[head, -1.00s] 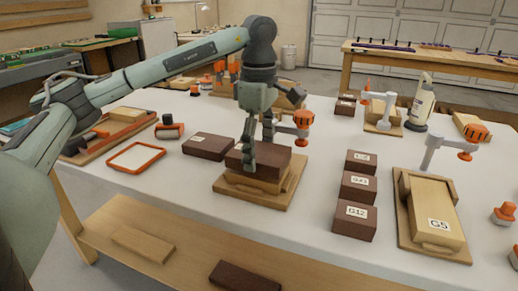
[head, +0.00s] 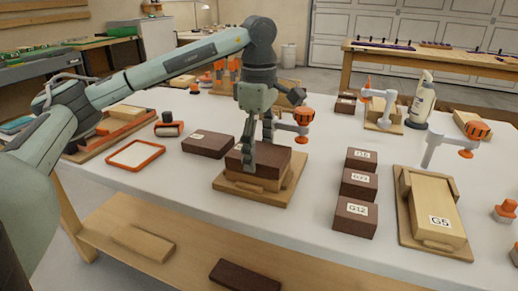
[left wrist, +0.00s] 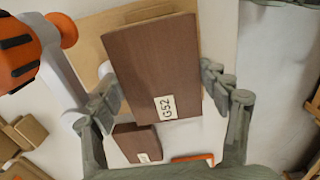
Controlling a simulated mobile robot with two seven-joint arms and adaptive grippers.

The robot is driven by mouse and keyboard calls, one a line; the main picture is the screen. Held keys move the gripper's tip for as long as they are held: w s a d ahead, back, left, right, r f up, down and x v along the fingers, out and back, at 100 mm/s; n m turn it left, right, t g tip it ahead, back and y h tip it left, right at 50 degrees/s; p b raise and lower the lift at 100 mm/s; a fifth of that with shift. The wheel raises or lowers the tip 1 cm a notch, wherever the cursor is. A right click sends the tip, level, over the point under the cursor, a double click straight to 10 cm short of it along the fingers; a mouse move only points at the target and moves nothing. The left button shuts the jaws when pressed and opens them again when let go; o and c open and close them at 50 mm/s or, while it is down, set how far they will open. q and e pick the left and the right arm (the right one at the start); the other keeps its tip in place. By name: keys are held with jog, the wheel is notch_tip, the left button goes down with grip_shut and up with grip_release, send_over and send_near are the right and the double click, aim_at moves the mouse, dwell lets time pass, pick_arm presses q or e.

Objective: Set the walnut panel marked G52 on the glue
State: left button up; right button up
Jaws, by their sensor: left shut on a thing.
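The dark walnut panel marked G52 (left wrist: 150,72) is between the fingers of my left gripper (left wrist: 165,98) in the left wrist view, its label facing the camera. The panel looks very close to or touching the block; I cannot tell which. No glue shows; the block's top is hidden by the panel. My right gripper is not in view.
An orange-headed clamp (head: 303,117) stands just behind the panel. Another dark panel (head: 207,144) lies left of it. Dark blocks including G12 (head: 355,217) stand to the right, then a fixture with pale panel G5 (head: 432,215). An orange-framed tray (head: 136,155) lies at left.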

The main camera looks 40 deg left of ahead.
pick_arm(q)
jog(key=shift+f, duration=0.1)
dwell(0.4)
dwell(0.3)
jog(key=o, duration=1.4)
jog(key=shift+w, duration=0.1)
jog(key=shift+c, duration=1.3)
jog(key=shift+o, duration=0.4)
jog(key=shift+r, duration=0.2)
